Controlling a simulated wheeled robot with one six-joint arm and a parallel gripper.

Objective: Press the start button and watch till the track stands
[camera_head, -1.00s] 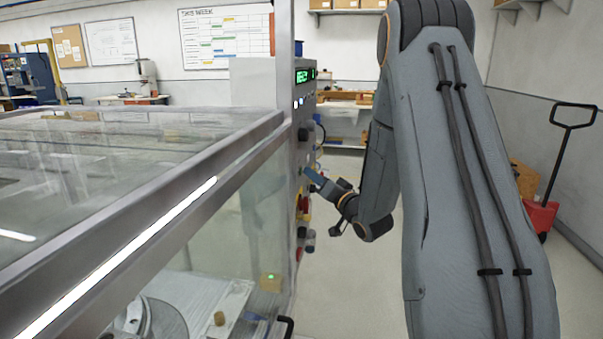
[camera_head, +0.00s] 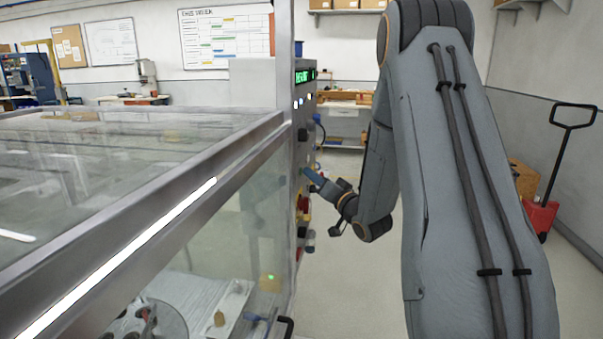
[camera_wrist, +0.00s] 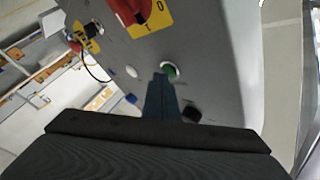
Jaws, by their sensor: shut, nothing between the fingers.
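A green button (camera_wrist: 173,70), taken as the start button, sits in a pale ring on the grey control panel (camera_wrist: 215,50) in the wrist view. My gripper (camera_wrist: 163,76) is shut and empty, its tip over the button's left edge; whether the button is pushed in I cannot tell. In the head view my gripper (camera_head: 311,175) reaches the panel side from the right, and the green button is hidden. Inside the glass enclosure (camera_head: 120,215) a round part of the track (camera_head: 158,322) shows at the bottom.
A lit green display (camera_head: 304,76) tops the panel, its text too small to read. A red knob on a yellow plate (camera_wrist: 132,8) and a black knob (camera_wrist: 192,114) flank the button.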

